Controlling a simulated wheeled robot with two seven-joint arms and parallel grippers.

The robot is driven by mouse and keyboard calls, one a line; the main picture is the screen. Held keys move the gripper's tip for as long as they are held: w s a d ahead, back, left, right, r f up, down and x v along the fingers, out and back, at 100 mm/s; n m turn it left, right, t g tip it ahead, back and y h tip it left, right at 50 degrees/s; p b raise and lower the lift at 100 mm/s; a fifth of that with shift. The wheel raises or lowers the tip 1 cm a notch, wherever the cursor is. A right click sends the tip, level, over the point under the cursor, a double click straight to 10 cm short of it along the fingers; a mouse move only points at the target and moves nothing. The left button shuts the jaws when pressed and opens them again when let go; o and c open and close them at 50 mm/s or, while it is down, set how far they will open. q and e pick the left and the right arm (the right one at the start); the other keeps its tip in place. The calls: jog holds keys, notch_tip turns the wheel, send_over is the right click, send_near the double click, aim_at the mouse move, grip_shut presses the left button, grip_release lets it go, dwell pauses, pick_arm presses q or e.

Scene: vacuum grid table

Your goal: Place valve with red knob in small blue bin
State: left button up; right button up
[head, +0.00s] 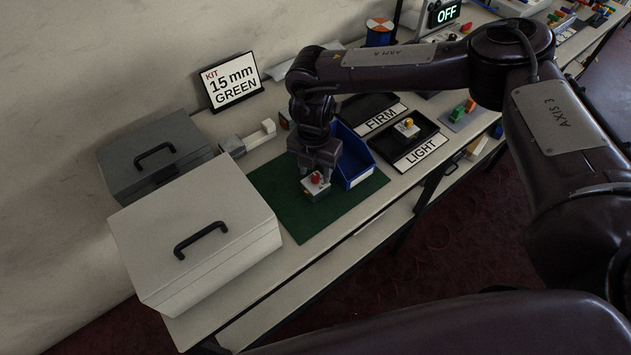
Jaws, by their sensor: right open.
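The valve with the red knob (315,187) is a small grey and white block with a red top. It sits on the green mat (290,218) at the middle of the table. My right gripper (316,175) points down right at the valve, its open fingers at the knob's sides; whether they touch it is too small to tell. The small blue bin (358,180) stands just right of the gripper at the mat's edge. Its left part is hidden behind my gripper, and its inside is mostly hidden. My left gripper is not in view.
A white case (200,235) and a grey case (150,150) stand at left. A kit sign (232,82) leans at the wall. Black trays labelled FIRM (367,108) and LIGHT (400,138) lie right of the bin; the LIGHT one holds a yellow-topped part (407,127). The mat's front is clear.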

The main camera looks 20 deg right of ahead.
jog(key=shift+f, duration=0.65)
grip_shut()
jog(key=shift+r, duration=0.2)
